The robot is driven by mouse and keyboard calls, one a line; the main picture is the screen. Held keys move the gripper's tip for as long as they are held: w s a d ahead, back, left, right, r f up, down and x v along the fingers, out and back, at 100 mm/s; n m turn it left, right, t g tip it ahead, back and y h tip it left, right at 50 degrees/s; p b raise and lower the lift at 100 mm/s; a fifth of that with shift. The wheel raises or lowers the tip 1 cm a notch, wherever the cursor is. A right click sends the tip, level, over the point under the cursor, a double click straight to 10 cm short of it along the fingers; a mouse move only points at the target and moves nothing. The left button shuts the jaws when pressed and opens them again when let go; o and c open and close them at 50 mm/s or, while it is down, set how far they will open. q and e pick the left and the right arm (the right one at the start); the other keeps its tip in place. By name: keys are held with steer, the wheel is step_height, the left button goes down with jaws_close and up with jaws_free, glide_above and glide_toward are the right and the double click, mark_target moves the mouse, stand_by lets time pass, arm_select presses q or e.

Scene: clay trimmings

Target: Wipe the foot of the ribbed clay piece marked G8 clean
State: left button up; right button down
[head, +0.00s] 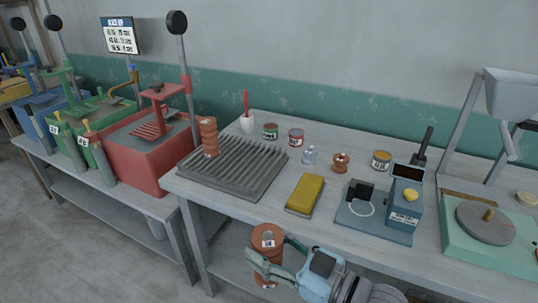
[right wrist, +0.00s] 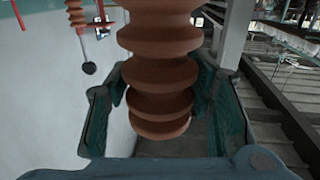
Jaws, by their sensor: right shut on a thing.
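My right gripper (head: 270,257) is shut on a ribbed terracotta clay piece (head: 267,235), held roughly upright in front of the table's front edge. The piece has a pale label whose marking is too small to read. In the right wrist view the ribbed piece (right wrist: 160,75) stands between the two teal fingers, one rounded end showing; I cannot tell whether its foot is clean. Another ribbed clay piece (head: 209,137) stands upright on the left of the grey ridged rack (head: 225,182). A yellow sponge (head: 308,188) lies on a tray on the table. My left gripper is out of view.
On the table (head: 335,235) stand a white cup with a red tool (head: 247,122), small tins (head: 296,137), a small copper-coloured pot (head: 341,162), a blue device (head: 404,208) and a green turntable unit (head: 486,222). Red and green presses (head: 150,160) stand left. Bare tabletop lies around the sponge.

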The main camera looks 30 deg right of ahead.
arm_select(q)
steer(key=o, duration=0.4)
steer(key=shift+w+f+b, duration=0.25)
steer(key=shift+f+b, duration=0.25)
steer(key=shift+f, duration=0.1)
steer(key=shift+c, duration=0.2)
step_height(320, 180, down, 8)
steer(key=b, duration=0.8)
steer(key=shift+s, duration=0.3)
arm_select(e)
steer(key=w+d+f+m+t+h, duration=0.1)
steer(key=w+d+m+h, duration=0.5)
steer(key=w+d, duration=1.3)
steer(key=d+t+h, duration=0.1)
steer(key=d+h, duration=0.2)
steer(key=h, duration=0.1)
steer(key=shift+w+d+f+m, duration=0.3)
steer(key=shift+d, duration=0.1)
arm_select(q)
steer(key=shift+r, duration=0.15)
arm_select(e)
steer(key=shift+r, duration=0.1)
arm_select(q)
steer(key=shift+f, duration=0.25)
arm_select(e)
steer(key=shift+f, duration=0.55)
